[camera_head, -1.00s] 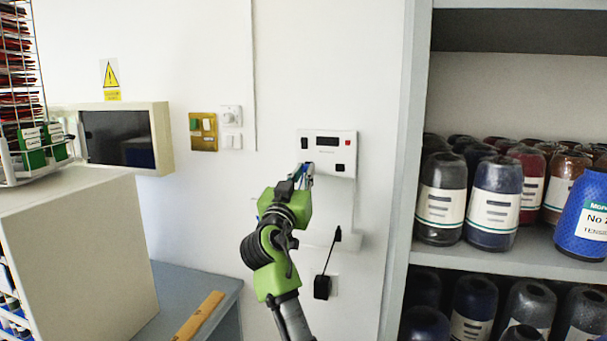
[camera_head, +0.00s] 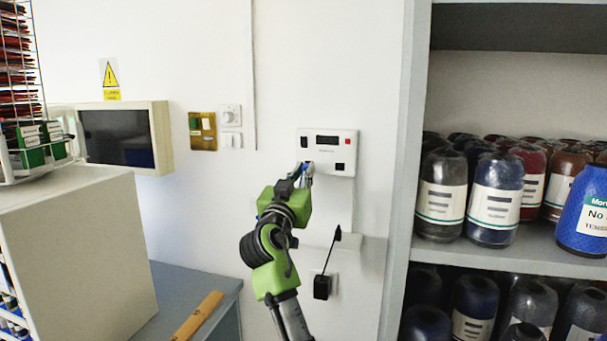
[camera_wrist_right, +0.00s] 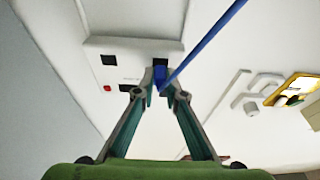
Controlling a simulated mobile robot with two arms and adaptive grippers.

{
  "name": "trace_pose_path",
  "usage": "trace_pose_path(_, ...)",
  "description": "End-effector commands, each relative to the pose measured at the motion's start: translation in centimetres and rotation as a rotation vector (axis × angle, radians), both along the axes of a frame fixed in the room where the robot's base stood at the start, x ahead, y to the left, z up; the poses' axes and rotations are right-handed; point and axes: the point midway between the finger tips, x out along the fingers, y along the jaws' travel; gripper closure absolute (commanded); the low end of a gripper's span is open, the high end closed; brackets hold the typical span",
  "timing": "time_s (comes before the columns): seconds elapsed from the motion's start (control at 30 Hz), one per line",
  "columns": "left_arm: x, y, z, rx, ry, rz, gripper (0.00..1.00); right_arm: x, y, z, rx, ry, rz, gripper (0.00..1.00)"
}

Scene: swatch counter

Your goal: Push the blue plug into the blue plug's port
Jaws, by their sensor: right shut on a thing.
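My right gripper (camera_head: 303,175) is raised to the underside of the white wall panel (camera_head: 345,140). In the right wrist view my right gripper (camera_wrist_right: 161,88) is shut on the blue plug (camera_wrist_right: 160,76), with a blue cable (camera_wrist_right: 208,45) running from it up and to the right. The plug points at a dark port (camera_wrist_right: 160,62) in the panel's face. The plug's tip meets the port's edge in this view; how deep it sits I cannot tell. In the head view the gripper mostly hides the plug. My left gripper is not in view.
A black plug (camera_head: 322,286) sits on the wall below the panel. A brass switch plate (camera_head: 203,131) and a white dial (camera_head: 230,115) are to the left. A beige cabinet (camera_head: 85,250) is at the left.

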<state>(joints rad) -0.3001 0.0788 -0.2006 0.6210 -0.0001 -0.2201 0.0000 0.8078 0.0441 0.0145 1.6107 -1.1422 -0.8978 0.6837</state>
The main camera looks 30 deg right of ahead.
Motion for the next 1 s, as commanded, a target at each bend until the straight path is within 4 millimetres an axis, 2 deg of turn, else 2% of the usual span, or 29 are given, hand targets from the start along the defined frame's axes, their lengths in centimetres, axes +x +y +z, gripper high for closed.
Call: trace_pose_path(1.0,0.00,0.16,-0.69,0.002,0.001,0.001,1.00,-0.03,-0.02,0.05,0.000,-0.001,0.000,1.00)
